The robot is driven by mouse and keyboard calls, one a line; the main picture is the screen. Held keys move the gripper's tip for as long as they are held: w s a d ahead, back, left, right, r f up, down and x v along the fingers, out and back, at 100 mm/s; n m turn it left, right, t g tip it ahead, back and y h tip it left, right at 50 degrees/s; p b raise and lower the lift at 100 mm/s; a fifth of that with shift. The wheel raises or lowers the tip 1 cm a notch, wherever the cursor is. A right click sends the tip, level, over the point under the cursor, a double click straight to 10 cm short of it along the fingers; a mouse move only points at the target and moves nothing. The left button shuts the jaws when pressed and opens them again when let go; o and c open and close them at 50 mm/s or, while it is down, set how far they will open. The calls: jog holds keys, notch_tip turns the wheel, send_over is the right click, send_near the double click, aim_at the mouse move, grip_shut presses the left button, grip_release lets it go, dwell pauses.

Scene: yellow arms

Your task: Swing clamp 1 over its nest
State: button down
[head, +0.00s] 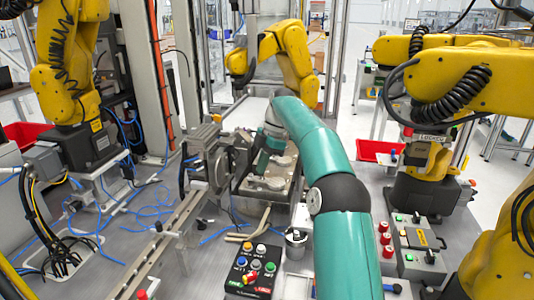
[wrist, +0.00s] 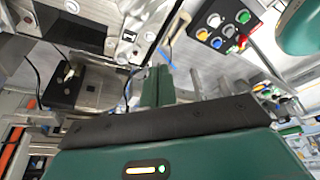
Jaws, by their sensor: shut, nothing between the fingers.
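A grey metal fixture (head: 250,188) stands on the table at the centre of the head view, with rounded metal parts on top. Its metal plate with holes also shows at the top of the wrist view (wrist: 130,28). I cannot tell for certain which part is clamp 1 or which is its nest. My teal arm reaches over the fixture from the right, and my gripper (head: 263,165) points down at its far part. In the wrist view my gripper (wrist: 157,78) has its green fingers together and empty. My arm hides the fixture's right side.
A button box (head: 253,271) sits in front of the fixture and shows in the wrist view (wrist: 222,25). A metal rail (head: 165,245) and blue cables lie to the left. Yellow robot arms (head: 460,80) stand around. Red cylinders (head: 386,240) and a control box (head: 418,248) are at right.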

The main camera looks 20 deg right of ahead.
jog(key=shift+v, duration=2.1)
